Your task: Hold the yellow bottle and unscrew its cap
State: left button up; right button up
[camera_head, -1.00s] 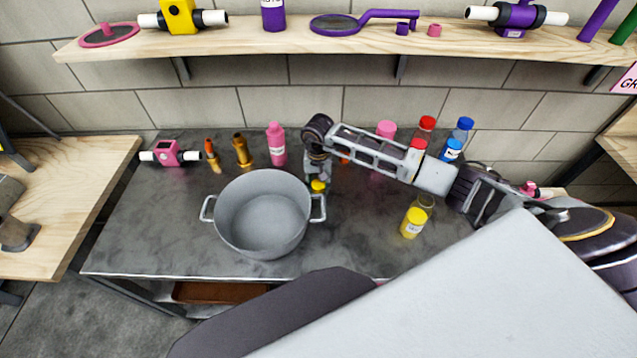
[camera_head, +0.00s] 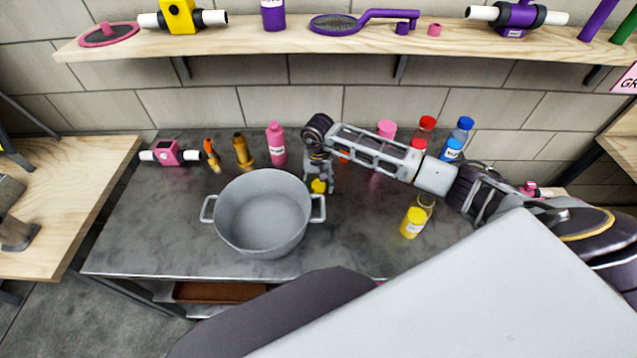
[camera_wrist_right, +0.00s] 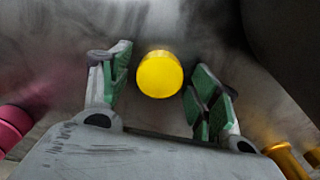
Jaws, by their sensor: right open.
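The bottle with a yellow lower part and white label (camera_head: 413,222) stands on the grey table, right of the pot. Its upper part is clear and shows no cap in the head view. A small yellow cap-like piece (camera_head: 318,186) is below my right gripper (camera_head: 319,187), right of the pot. In the right wrist view the round yellow piece (camera_wrist_right: 160,74) lies between the spread green-padded fingers (camera_wrist_right: 158,88), with a gap on each side. What is under it is hidden. My right gripper is open and points down. My left gripper is out of view.
A grey pot (camera_head: 228,210) stands close left of the right gripper. A pink bottle (camera_head: 277,145), orange bottles (camera_head: 242,151) and a pink device (camera_head: 170,154) stand behind it. Red (camera_head: 427,123) and blue (camera_head: 465,124) capped bottles stand behind my right arm. A shelf (camera_head: 340,40) runs above.

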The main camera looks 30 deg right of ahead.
aim_at(318, 185)
jog(key=shift+r, duration=0.5)
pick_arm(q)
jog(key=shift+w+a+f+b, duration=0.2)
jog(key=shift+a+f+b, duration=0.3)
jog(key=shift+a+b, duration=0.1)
pick_arm(e)
notch_tip(318, 185, up, 11)
jog(key=shift+s, duration=0.1)
